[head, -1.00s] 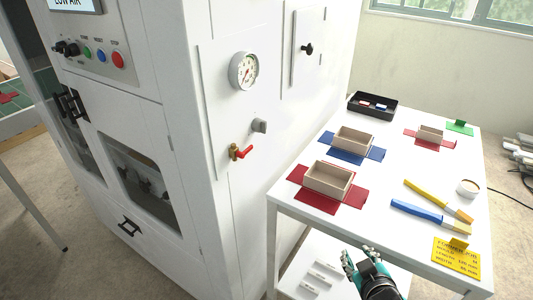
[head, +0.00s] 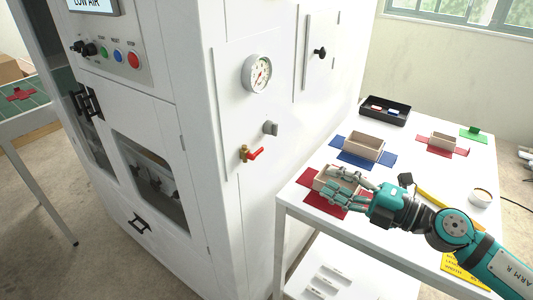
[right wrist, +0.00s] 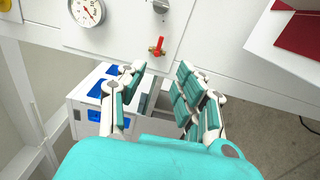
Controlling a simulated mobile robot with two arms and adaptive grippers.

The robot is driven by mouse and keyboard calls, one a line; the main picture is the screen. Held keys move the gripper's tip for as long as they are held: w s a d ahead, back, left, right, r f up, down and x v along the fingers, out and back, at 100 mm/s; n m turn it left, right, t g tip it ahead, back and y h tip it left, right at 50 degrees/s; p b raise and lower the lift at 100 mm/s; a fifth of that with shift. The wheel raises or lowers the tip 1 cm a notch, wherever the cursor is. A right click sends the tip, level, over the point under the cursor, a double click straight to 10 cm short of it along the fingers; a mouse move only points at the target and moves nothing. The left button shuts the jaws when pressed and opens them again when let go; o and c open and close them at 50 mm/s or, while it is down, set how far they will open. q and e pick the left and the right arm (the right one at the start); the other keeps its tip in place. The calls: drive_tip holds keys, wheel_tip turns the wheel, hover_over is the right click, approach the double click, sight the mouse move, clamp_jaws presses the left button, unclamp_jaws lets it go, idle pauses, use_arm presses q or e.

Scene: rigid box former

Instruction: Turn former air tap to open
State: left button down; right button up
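The air tap (head: 250,154) has a brass body and a red handle, and sits on the white machine's side panel below the pressure gauge (head: 257,74). In the head view its handle points right and slightly up. The tap also shows in the right wrist view (right wrist: 157,46), beyond my fingertips. My right gripper (head: 343,183) is over the table, to the right of the tap and apart from it. In the right wrist view its fingers (right wrist: 160,74) are spread with nothing between them. My left gripper is not in view.
A grey knob (head: 270,128) sits just above the tap. The machine's display (head: 92,4) reads "LOW AIR". Space in front of the tap is clear.

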drive_tip(key=p, duration=0.4)
approach(261, 152)
drive_tip(key=p+x, duration=0.1)
drive_tip(key=x, duration=0.6)
drive_tip(key=shift+a+r+p, duration=0.1)
drive_tip(key=shift+a+p, duration=0.1)
drive_tip(key=shift+p, duration=0.15)
drive_tip(key=shift+w+a, duration=0.4)
drive_tip(key=shift+a, duration=0.05)
clamp_jaws()
